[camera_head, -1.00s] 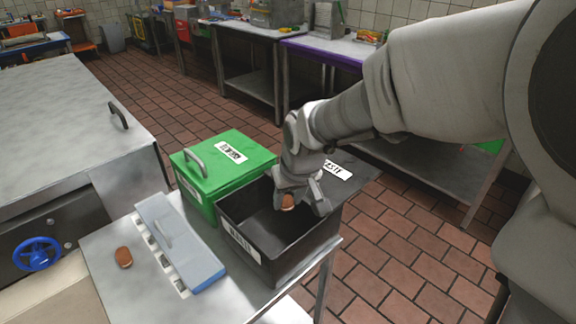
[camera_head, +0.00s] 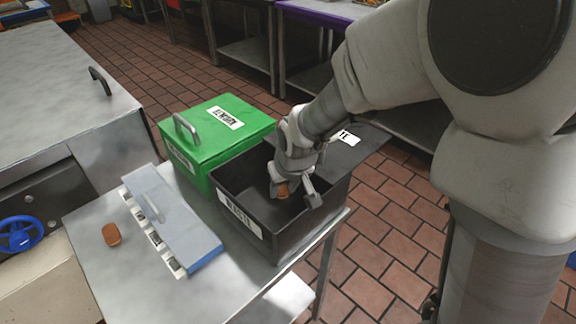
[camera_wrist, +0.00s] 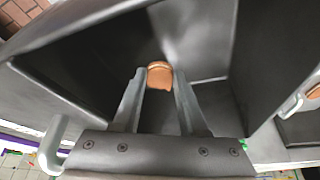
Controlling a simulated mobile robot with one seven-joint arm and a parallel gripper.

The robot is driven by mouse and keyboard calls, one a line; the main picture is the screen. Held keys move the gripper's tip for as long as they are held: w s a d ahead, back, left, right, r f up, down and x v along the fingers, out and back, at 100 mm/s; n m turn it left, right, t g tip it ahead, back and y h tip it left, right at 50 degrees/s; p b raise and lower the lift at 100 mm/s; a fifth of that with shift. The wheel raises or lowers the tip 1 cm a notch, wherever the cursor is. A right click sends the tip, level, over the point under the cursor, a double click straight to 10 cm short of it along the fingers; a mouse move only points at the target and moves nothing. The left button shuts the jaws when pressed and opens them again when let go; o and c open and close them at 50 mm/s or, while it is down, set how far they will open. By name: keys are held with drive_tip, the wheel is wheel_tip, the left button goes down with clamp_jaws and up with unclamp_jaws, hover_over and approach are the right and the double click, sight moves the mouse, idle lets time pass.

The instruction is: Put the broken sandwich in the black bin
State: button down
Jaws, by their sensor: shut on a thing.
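My gripper (camera_head: 294,190) is inside the mouth of the black bin (camera_head: 285,236), shut on a brown sandwich (camera_head: 281,190). The wrist view shows the sandwich (camera_wrist: 159,75) between the two fingertips, with the dark bin walls around it and the bin floor below. The bin carries a white "WASTE" label, and its lid (camera_head: 372,147) is open toward the back right. A second brown sandwich (camera_head: 111,234) lies on the metal table at the left, apart from the gripper.
A closed green box (camera_head: 240,139) with a handle stands left of the bin. A blue-grey lidded tray (camera_head: 172,212) lies on the metal table (camera_head: 95,273) in front of it. A steel unit with a blue valve wheel (camera_head: 18,233) is at the far left.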

sight(282, 209)
drive_tip(key=shift+f+b, duration=0.55)
drive_tip(key=shift+f, duration=2.1)
drive_tip(key=shift+f, duration=0.1)
drive_tip(key=shift+f, duration=0.15)
drive_tip(key=shift+c, duration=2.2)
unclamp_jaws()
drive_tip(key=shift+r, duration=0.2)
